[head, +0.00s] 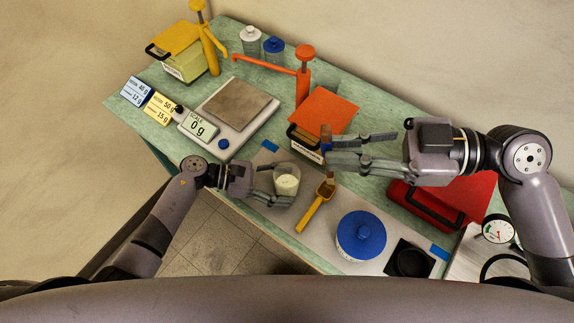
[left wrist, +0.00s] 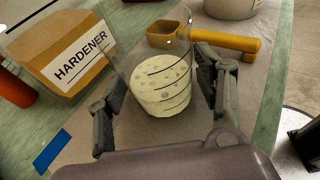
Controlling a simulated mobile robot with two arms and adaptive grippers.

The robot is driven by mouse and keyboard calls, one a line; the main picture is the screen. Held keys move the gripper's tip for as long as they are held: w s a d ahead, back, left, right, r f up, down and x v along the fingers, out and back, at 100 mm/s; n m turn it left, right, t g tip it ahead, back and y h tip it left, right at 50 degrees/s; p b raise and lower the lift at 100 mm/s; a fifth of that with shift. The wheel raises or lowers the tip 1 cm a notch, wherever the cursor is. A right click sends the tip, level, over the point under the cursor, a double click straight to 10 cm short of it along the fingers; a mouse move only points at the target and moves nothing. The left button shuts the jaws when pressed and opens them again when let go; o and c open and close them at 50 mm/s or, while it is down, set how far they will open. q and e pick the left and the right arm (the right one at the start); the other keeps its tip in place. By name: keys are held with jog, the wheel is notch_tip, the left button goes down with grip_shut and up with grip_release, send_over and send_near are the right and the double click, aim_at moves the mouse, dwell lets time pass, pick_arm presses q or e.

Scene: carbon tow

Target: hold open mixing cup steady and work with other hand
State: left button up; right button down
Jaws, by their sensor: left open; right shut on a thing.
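The clear mixing cup (head: 287,180) stands upright on the grey mat, with a pale cream filling low inside it. It also shows in the left wrist view (left wrist: 163,90), with dark marking lines. My left gripper (head: 280,194) is open, with its fingers on both sides of the cup. In the left wrist view the fingers (left wrist: 165,92) flank the cup; I cannot tell whether they touch it. My right gripper (head: 331,156) is shut on a brown and blue stick (head: 326,134), held upright to the right of the cup. Its fingers hide the stick's middle.
A yellow scoop (head: 314,208) lies close right of the cup. A blue-lidded tub (head: 361,236) and black holder (head: 409,260) are further right. The orange hardener box (head: 325,108) with its pump, and the scale (head: 233,108) reading 0 g, stand behind. A red case (head: 442,200) lies under my right arm.

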pick_arm(q)
jog(key=shift+r, duration=0.15)
jog(key=shift+r, duration=0.6)
jog(key=shift+o, duration=0.5)
jog(key=o, duration=0.5)
jog(key=shift+c, duration=0.2)
jog(key=shift+o, duration=0.5)
jog(key=shift+o, duration=1.3)
jog(key=shift+a, duration=0.1)
